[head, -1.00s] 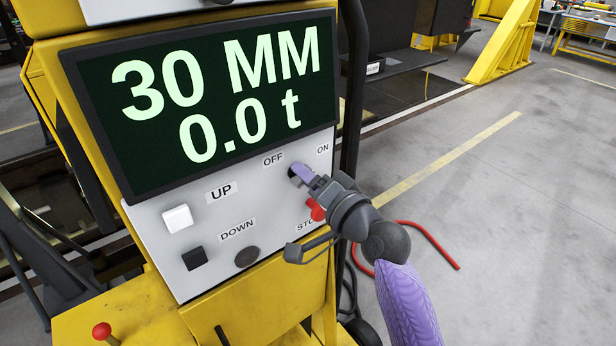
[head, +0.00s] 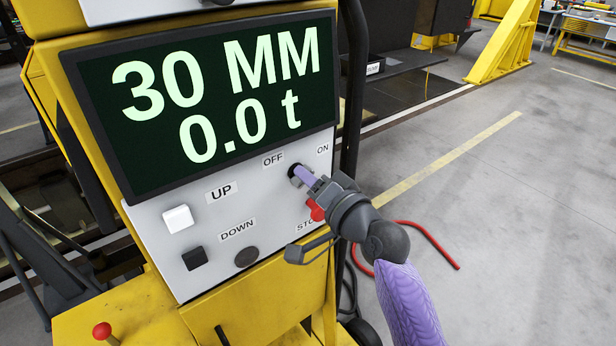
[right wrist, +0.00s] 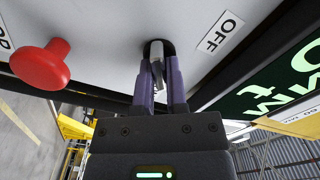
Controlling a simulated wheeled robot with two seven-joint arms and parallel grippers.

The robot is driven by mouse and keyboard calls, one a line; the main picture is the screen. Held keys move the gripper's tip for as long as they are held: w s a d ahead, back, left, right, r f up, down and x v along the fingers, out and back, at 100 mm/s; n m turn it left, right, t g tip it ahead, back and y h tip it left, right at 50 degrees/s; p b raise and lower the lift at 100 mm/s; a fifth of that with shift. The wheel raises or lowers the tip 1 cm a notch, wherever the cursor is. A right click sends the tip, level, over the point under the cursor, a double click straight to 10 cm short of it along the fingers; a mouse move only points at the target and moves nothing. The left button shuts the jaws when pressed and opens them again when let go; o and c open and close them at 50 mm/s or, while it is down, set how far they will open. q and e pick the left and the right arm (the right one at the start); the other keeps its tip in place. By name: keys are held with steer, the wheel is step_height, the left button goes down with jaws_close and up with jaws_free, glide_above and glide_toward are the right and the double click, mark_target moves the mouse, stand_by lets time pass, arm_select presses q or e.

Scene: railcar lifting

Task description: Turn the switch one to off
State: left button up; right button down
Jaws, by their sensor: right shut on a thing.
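Switch one, a small metal lever (right wrist: 157,51) in a dark round mount, sits on the grey control panel (head: 200,262) between the OFF label (head: 273,160) and the ON label (head: 323,149). My right gripper (head: 302,174) reaches it from the lower right. In the right wrist view its purple fingers (right wrist: 159,82) stand on both sides of the lever, shut on it. The OFF label (right wrist: 221,32) lies to the right of the lever there. In the head view the fingers mostly hide the lever, so its exact setting is hard to tell. My left gripper is out of view.
The red stop button (head: 316,210) is close below my right gripper, partly hidden; it also shows in the right wrist view (right wrist: 41,64). The display (head: 210,100) reads 30 MM and 0.0 t. White (head: 177,218) and black (head: 194,258) buttons are at left.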

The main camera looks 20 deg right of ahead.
steer(key=n, duration=0.3)
steer(key=shift+p, duration=0.35)
steer(key=n+p, duration=0.1)
steer(key=n, duration=0.3)
steer(key=shift+a+r+n+p, duration=0.1)
steer(key=shift+r+n+p, duration=0.05)
steer(key=shift+n+p, duration=0.15)
steer(key=n+p, duration=0.1)
steer(key=n, duration=0.1)
steer(key=shift+n, duration=0.8)
steer(key=shift+p, duration=0.3)
steer(key=c, duration=0.7)
jaws_free()
steer(key=shift+o, duration=0.2)
steer(key=shift+s, duration=0.1)
